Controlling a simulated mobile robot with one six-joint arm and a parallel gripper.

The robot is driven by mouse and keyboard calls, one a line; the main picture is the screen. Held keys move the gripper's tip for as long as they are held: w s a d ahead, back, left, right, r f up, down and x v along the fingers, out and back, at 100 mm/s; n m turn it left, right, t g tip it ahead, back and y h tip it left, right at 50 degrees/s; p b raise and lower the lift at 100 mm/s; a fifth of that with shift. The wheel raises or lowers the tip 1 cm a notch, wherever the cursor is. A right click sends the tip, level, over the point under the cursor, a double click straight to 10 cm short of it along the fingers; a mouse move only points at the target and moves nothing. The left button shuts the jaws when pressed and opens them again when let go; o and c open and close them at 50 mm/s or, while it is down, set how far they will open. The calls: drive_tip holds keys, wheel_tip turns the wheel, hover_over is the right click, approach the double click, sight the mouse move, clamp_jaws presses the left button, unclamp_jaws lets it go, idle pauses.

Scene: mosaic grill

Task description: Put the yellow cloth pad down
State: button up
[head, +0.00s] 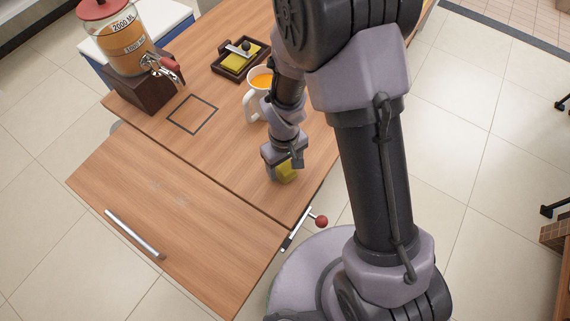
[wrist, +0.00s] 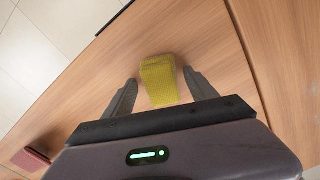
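The yellow cloth pad (wrist: 159,82) lies on the wooden table between the two fingers of my gripper (wrist: 160,90) in the wrist view. The fingers are apart, with bare wood showing between each finger and the pad.
A white mug (head: 252,105) of orange liquid stands behind my gripper. A dark tray (head: 222,71) holds another yellow piece and a handled tool. A drink dispenser (head: 128,48) stands at the back left. A square outline (head: 192,115) marks clear table. A handled wooden panel (head: 170,215) is in front.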

wheel_tip(320, 180, up, 12)
drive_tip(key=p, duration=0.6)
wheel_tip(320, 180, up, 10)
drive_tip(key=m+t, duration=0.1)
drive_tip(key=m, duration=0.2)
hover_over(284, 165)
drive_tip(key=d, duration=0.3)
drive_tip(key=s+d+r+m+t+y, duration=0.1)
drive_tip(key=s+d+r+m+t, duration=0.1)
drive_tip(key=s+r, duration=0.3)
drive_tip(key=s+d+r+m+t+y, duration=0.1)
drive_tip(key=s+d+r+m+t, duration=0.1)
drive_tip(key=s+r+m, duration=0.3)
wheel_tip(284, 165, up, 5)
drive_tip(key=shift+s+f+t, duration=0.15)
drive_tip(key=shift+s+t, duration=0.35)
drive_tip(key=shift+s, duration=0.3)
drive_tip(key=shift+f+b, duration=0.65)
drive_tip(key=shift+b, duration=0.15)
